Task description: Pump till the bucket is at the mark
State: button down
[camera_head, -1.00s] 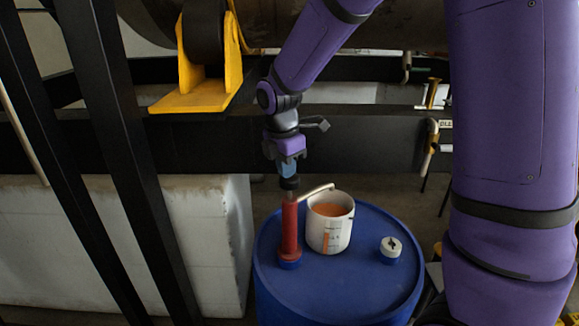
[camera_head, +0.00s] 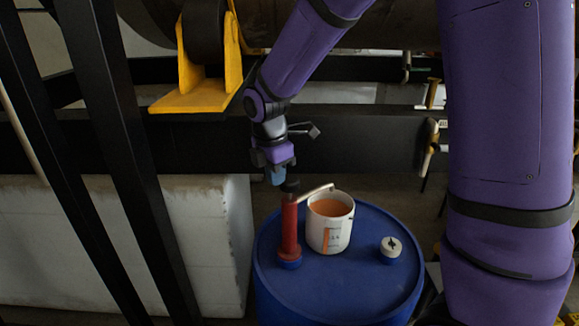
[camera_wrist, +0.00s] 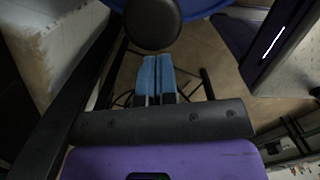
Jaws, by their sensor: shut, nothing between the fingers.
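A red hand pump (camera_head: 290,230) stands upright on the blue drum (camera_head: 365,290), with a black knob (camera_head: 290,186) on top. Its pale spout reaches right over the rim of a white bucket (camera_head: 343,236). The bucket holds orange liquid, and its front carries an orange strip with small dark markings too small to read. My gripper (camera_head: 276,178) is shut and empty, its blue fingers pointing down just left of the knob. In the wrist view the shut fingers (camera_wrist: 156,76) lie beside the black knob (camera_wrist: 152,24). I cannot tell whether they touch it.
A white cap (camera_head: 390,246) sits on the drum's right side. Black slanted posts (camera_head: 110,130) stand at the left. A dark beam (camera_head: 360,145) and a yellow bracket (camera_head: 205,85) lie behind. The drum top between bucket and cap is clear.

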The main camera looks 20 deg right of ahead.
notch_tip(320, 180, up, 11)
jog(key=a, duration=0.1)
jog(key=shift+s, duration=0.15)
jog(key=shift+f, duration=0.1)
dwell(1.2)
jog(key=s+d+r+m+t, duration=0.1)
jog(key=s+d+m, duration=0.2)
jog(key=s+m, duration=0.4)
jog(key=s+d+r+m+t, duration=0.2)
jog(key=s+d+m, duration=0.2)
jog(key=s, duration=0.5)
jog(key=s+d+r+m+t+y, duration=0.1)
jog(key=s+d+r+m+t, duration=0.1)
jog(key=s+m, duration=0.6)
jog(key=shift+s+d+r+m, duration=0.15)
jog(key=shift+d+r+m, duration=0.1)
jog(key=shift+d+m, duration=0.5)
jog(key=shift+a, duration=0.1)
